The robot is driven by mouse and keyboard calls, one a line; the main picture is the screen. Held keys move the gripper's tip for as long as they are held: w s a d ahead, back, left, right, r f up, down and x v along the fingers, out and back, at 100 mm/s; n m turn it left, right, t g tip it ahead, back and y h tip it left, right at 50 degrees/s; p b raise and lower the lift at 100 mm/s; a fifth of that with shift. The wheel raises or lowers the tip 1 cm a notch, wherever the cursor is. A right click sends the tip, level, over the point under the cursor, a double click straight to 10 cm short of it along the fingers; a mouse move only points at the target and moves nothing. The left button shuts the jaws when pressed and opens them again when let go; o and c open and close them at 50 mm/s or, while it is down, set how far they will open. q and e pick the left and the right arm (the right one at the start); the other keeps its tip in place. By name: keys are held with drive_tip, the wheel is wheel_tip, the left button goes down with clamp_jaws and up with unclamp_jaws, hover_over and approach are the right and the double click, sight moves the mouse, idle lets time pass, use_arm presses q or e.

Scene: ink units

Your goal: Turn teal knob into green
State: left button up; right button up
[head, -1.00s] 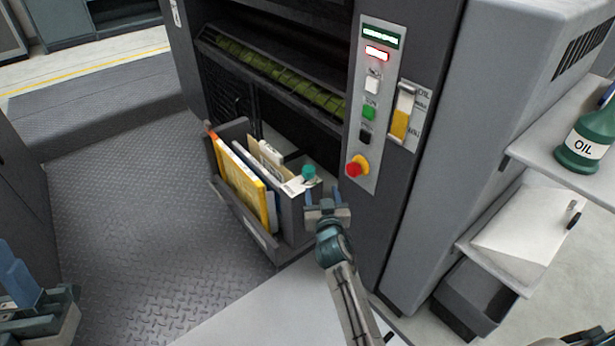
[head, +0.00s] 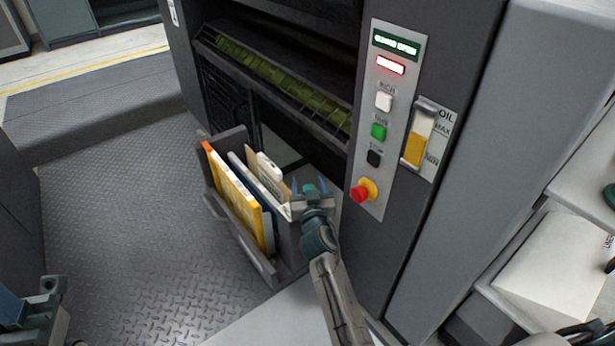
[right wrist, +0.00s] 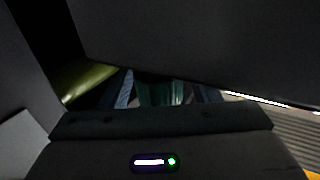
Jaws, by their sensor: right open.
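The teal knob (head: 309,188) is at the right end of the open bin, in front of the dark press. My right gripper (head: 309,184) is open, with its blue fingers on either side of the knob. The right wrist view shows the dark teal knob (right wrist: 160,92) between the two fingers; I cannot tell whether they touch it. The gripper body hides the knob's lower part. No green zone for the knob can be made out. My left gripper (head: 25,312) is at the lower left edge, cut off, and its jaws cannot be judged.
The bin (head: 238,228) holds several upright folders, one yellow (head: 235,200). The control panel (head: 364,205) to the right has a red stop button (head: 360,194) and a green button (head: 379,131). The patterned floor (head: 115,225) is clear at left.

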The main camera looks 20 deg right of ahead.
drive_tip(key=c, duration=1)
drive_tip(key=shift+r, duration=0.1)
